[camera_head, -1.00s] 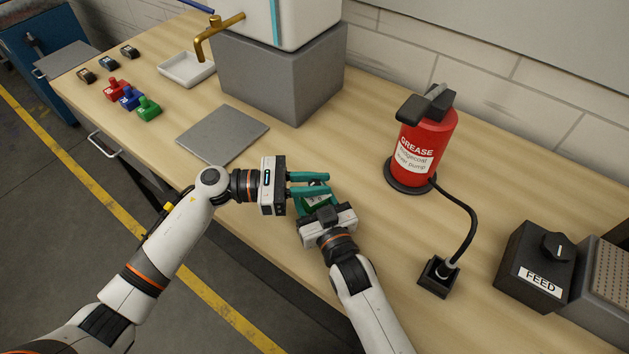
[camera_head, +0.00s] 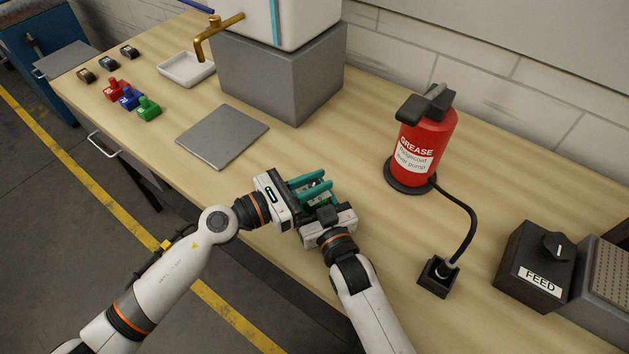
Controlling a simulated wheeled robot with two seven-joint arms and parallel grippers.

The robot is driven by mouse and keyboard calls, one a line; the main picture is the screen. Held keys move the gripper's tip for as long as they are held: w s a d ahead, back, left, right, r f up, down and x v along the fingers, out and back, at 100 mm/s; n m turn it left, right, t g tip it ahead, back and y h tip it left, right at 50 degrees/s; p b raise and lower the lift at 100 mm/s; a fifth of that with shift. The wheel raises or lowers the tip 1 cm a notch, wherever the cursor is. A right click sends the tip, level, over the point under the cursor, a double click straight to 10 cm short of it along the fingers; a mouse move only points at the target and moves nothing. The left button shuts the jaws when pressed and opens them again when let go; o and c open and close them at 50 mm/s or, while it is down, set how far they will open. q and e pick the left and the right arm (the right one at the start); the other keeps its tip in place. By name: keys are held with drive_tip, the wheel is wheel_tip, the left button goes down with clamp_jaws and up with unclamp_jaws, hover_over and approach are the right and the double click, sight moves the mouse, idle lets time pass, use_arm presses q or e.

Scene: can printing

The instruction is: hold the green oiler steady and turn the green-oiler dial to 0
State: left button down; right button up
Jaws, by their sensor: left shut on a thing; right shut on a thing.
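A green oiler (camera_head: 319,199) with a pale face is over the front middle of the bench, mostly hidden between my two grippers. My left gripper (camera_head: 324,186) reaches in from the left, with its teal fingers shut on the oiler's upper part. My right gripper (camera_head: 322,208) comes up from below and is shut on the same oiler. Its fingertips are mostly hidden. The dial and its reading cannot be made out.
Red (camera_head: 116,89), blue (camera_head: 130,98) and green (camera_head: 148,108) small items stand at the left, near a white tray (camera_head: 187,70). A grey plate (camera_head: 222,136) lies left of my grippers. A red grease pump (camera_head: 424,150) and FEED box (camera_head: 537,267) are at right.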

use_arm(q)
drive_tip(key=shift+f+n+t+y, duration=0.1)
drive_tip(key=shift+n+t+y, duration=0.55)
drive_tip(key=shift+t, duration=0.25)
drive_tip(key=shift+n+t+y, duration=0.35)
drive_tip(key=shift+n+t, duration=0.1)
drive_tip(key=shift+t, duration=0.05)
drive_tip(key=c, duration=1.3)
unclamp_jaws()
drive_tip(key=v, duration=1.2)
